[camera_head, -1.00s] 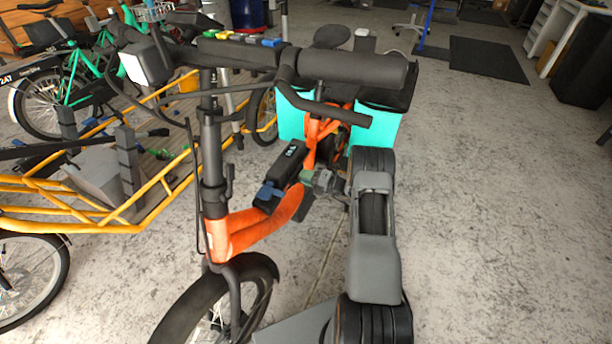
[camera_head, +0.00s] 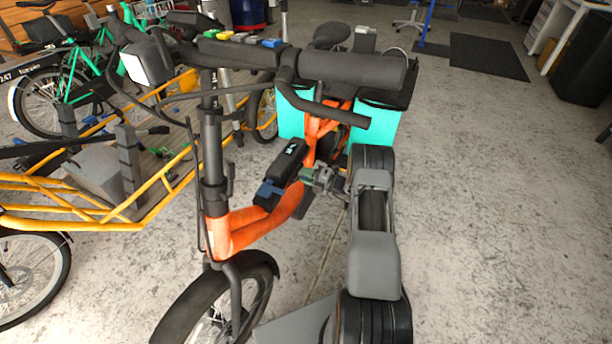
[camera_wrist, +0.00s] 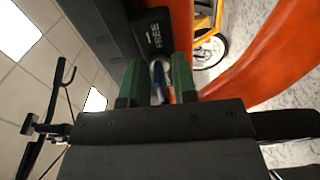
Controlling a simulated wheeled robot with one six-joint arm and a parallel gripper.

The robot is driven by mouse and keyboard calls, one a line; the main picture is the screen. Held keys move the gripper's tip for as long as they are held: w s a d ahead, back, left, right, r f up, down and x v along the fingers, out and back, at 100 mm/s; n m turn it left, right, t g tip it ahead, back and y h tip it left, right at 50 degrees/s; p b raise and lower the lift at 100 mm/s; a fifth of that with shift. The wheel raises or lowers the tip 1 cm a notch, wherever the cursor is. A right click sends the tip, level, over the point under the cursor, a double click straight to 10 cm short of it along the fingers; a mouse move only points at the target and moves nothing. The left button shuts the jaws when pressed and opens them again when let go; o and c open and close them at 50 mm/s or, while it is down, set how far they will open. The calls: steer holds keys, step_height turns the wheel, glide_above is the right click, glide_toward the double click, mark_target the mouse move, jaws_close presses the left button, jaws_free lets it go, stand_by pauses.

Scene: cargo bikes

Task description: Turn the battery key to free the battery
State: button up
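The black battery (camera_head: 287,160) is seated on the orange frame of the cargo bike (camera_head: 245,228), with a blue piece (camera_head: 268,191) at its lower end. My gripper (camera_head: 309,175) is close beside the battery, on its right side. In the wrist view the battery (camera_wrist: 152,30) shows pale lettering ahead of my gripper (camera_wrist: 159,75). Its two green fingers are apart, one on each side of a small blue key (camera_wrist: 157,85). A sliver of space shows beside the key, so I see no firm grip. A round silvery lock (camera_wrist: 160,62) is partly hidden behind the fingers.
The orange tube (camera_wrist: 270,60) passes close to my gripper on the right in the wrist view. A yellow cargo bike (camera_head: 100,222) is at left.

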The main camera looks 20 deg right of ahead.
steer(key=shift+o, duration=0.6)
steer(key=shift+d, duration=0.1)
steer(key=shift+s+d, duration=0.2)
steer(key=shift+s, duration=0.05)
steer(key=p+v, duration=0.2)
steer(key=v, duration=1.1)
steer(key=shift+s, duration=0.1)
